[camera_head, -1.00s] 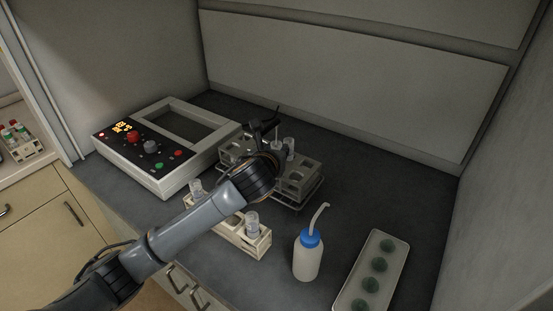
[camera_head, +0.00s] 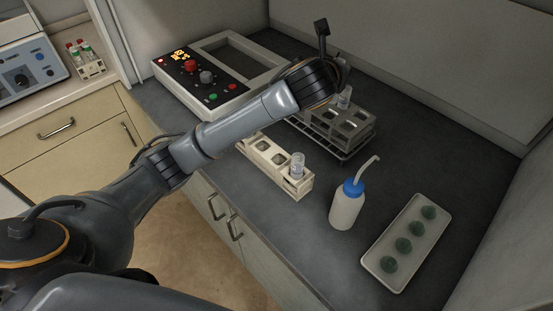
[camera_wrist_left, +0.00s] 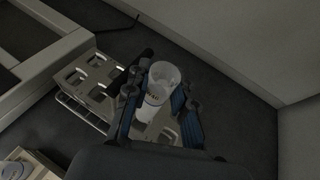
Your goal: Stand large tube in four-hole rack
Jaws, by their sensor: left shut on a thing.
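The large tube, clear with a pale label, is between the fingers of my left gripper (camera_wrist_left: 160,107) in the left wrist view; its round mouth (camera_wrist_left: 164,73) faces the camera. In the head view a clear tube (camera_head: 345,97) shows just below my left gripper (camera_head: 334,66), over the grey rack (camera_head: 357,140). I cannot tell whether its bottom is in a hole. The grey rack, with square openings, also shows in the wrist view (camera_wrist_left: 78,96).
A control box (camera_head: 194,85) with knobs stands left of the racks. A wash bottle (camera_head: 346,208) with a blue cap and a tray (camera_head: 376,262) of dark round pieces are at the front right. Bare counter lies right of the grey rack. A wall closes off the back.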

